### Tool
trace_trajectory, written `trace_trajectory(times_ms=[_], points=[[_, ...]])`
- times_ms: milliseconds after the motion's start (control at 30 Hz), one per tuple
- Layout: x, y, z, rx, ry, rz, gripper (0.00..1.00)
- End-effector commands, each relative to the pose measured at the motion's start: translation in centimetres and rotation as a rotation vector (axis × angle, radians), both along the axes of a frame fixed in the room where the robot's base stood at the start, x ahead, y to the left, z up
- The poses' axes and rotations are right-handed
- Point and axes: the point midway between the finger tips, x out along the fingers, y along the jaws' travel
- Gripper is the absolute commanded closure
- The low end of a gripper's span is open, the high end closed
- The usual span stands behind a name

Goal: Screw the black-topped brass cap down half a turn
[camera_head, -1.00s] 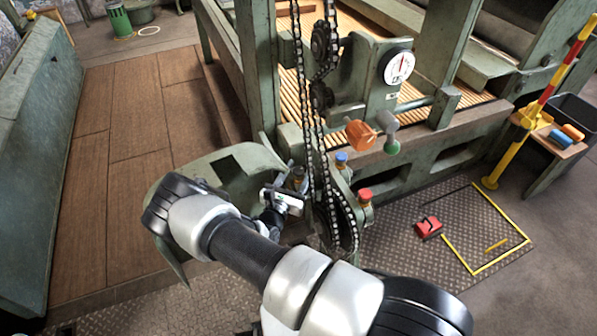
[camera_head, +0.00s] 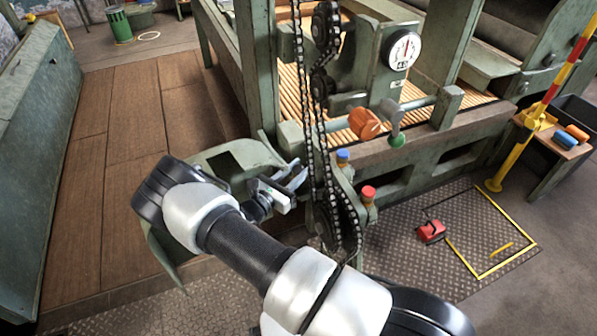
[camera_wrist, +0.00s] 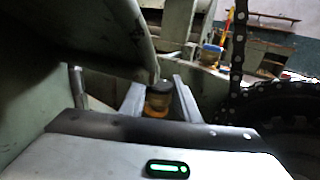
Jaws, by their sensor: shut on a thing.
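The black-topped brass cap (camera_wrist: 159,97) shows in the wrist view, upright between the two fingers, with an amber-brass body under a dark top. My gripper (camera_wrist: 158,100) is shut on it, one finger on each side. In the head view my gripper (camera_head: 294,178) reaches in beside the chain at the green machine's corner. The black-topped cap is hidden there behind the fingers and wrist. The thread under the cap cannot be made out.
A blue-topped cap (camera_head: 343,157) and a red-topped cap (camera_head: 368,194) stand close by on the machine. The drive chain (camera_head: 322,175) hangs just right of my gripper. A curved green guard (camera_head: 235,158) lies to the left. An orange knob (camera_head: 365,123) is higher up.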

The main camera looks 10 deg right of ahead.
Motion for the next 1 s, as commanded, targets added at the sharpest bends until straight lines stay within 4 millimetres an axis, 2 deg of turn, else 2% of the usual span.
trace_trajectory(times_ms=[33, 67, 167, 567, 767, 1000], points=[[0.0, 0.0, 0.0, 0.001, 0.001, 0.001, 0.93], [0.0, 0.0, 0.0, 0.001, 0.001, 0.001, 0.69], [0.0, 0.1, 0.0, 0.001, 0.001, 0.001, 0.52], [-0.4, 0.6, 0.0, 0.001, 0.001, 0.004, 0.52], [-2.6, 3.3, 0.1, 0.001, 0.002, 0.006, 0.52], [-6.5, 7.9, 0.1, 0.001, 0.0, 0.006, 0.52]])
